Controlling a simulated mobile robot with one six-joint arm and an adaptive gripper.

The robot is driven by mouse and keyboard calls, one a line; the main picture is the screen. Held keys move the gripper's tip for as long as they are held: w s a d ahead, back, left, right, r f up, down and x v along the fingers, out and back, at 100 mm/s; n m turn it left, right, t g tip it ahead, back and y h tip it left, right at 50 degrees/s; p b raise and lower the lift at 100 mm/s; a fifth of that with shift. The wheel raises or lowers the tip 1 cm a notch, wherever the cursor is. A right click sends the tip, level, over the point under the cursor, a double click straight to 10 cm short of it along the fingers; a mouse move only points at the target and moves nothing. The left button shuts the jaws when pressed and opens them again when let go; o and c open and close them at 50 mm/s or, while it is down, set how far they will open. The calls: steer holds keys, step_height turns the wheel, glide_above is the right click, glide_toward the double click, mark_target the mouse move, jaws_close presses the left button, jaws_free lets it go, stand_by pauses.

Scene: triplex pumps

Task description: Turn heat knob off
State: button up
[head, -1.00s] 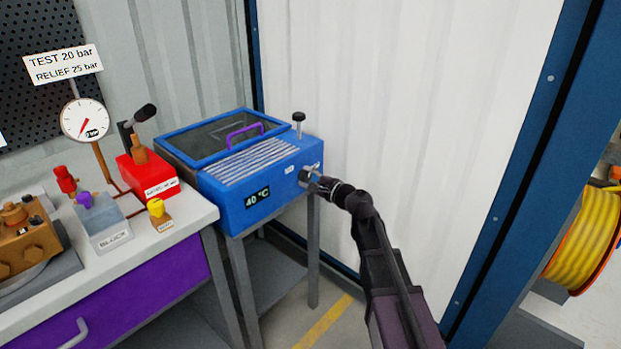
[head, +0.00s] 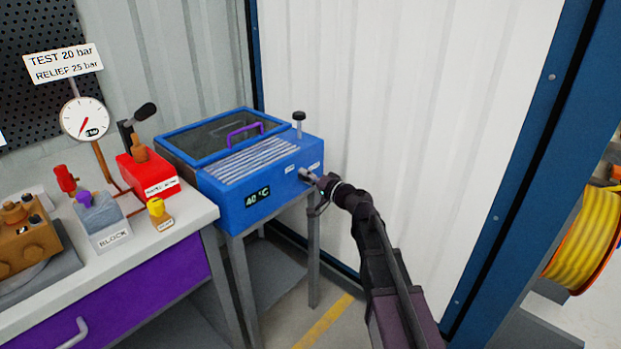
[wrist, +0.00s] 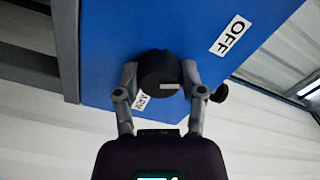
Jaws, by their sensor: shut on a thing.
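The heat knob (wrist: 157,70) is a dark round knob with a pale mark on its lower right side in the wrist view. It sits on the blue front of the heater box (head: 268,196), which shows "40 °C". My gripper (wrist: 160,68) is shut on the knob, one finger on each side. In the head view my gripper (head: 309,178) is at the right part of the box front and hides the knob. An "OFF" label (wrist: 230,35) is up and right of the knob in the wrist view. A second label (wrist: 145,103) is partly hidden below it.
A small black-topped post (head: 298,122) stands at the box's right rear. A bench (head: 140,255) with a gauge (head: 85,118) and valve blocks is on the left. A white wall panel is behind my arm. A yellow hose reel (head: 582,240) is at the far right.

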steer(key=n, duration=0.3)
steer(key=shift+w+a+n, duration=0.1)
steer(key=shift+n, duration=0.2)
stand_by(0.4)
steer(key=o, duration=1.1)
steer(key=shift+o, duration=0.2)
steer(key=shift+d, duration=0.2)
steer(key=v, duration=1.2)
steer(key=shift+a, duration=0.15)
